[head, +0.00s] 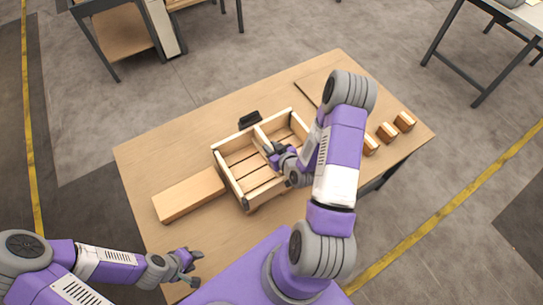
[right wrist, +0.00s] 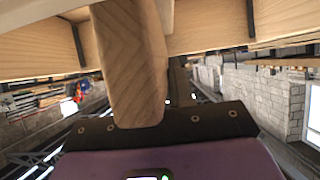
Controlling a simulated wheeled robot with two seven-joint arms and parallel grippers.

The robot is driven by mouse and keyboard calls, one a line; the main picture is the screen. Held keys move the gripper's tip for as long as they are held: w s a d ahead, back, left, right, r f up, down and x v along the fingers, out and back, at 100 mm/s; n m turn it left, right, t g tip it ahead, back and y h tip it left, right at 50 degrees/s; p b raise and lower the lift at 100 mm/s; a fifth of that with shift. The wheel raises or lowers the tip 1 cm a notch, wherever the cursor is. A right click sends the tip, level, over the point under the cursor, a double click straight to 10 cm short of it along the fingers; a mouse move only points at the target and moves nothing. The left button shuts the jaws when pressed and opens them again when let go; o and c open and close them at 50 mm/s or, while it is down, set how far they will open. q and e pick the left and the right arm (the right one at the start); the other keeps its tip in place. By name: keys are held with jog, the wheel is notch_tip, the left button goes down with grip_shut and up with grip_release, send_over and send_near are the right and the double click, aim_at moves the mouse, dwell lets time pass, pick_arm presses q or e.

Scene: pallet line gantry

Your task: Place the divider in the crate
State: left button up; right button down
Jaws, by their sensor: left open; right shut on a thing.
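The wooden crate (head: 230,181) stands on the table, open at the top, with a slatted floor. The divider (head: 262,137) is a pale wooden strip across the crate's inside. Its near end is hidden by my right gripper (head: 273,152), which is shut on it over the crate. In the right wrist view the divider (right wrist: 130,65) rises from the gripper and appears tilted near the crate's wooden boards (right wrist: 215,27). I cannot tell whether it is fully seated. My left gripper (head: 193,266) is open and empty near the table's front left edge.
A long wooden block (head: 189,195) lies left of the crate. A small black object (head: 249,119) sits behind it. Several small wooden blocks (head: 404,121) stand at the right, partly behind my right arm. The table's (head: 155,150) back left is clear.

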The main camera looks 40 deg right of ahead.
pick_arm(q)
jog(key=shift+f+b, duration=0.35)
jog(key=shift+f, duration=0.05)
pick_arm(e)
jog(key=shift+w+f, duration=0.1)
jog(key=shift+f, duration=2.3)
pick_arm(q)
jog(key=shift+f, duration=0.2)
pick_arm(e)
jog(key=shift+f, duration=0.15)
jog(key=c, duration=1)
grip_release()
pick_arm(q)
jog(key=shift+r, duration=0.1)
